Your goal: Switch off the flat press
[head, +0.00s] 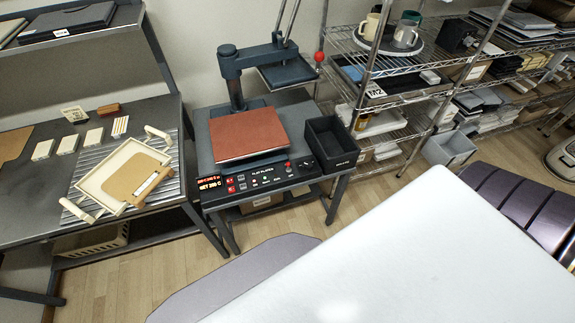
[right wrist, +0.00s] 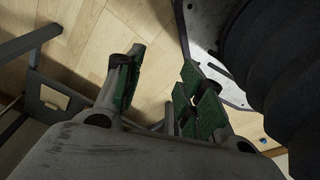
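The flat press (head: 237,165) stands on a small dark table in the middle of the head view. Its rust-brown lower plate (head: 247,134) is exposed, and its dark upper head (head: 288,76) is raised and swung back to the right. A lever with a red knob (head: 319,57) is beside it. The front control panel (head: 266,178) has small buttons and red and orange lit displays (head: 210,183). A small red part (head: 288,165) is at its right; its switch position is too small to tell. My right gripper (right wrist: 160,75) is open and empty above the wood floor. My left gripper is out of view.
A black open bin (head: 331,146) adjoins the press on the right. A left workbench holds a cream frame (head: 128,178) and pale blocks (head: 67,144). A wire shelf (head: 400,95) with mugs stands right of the press.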

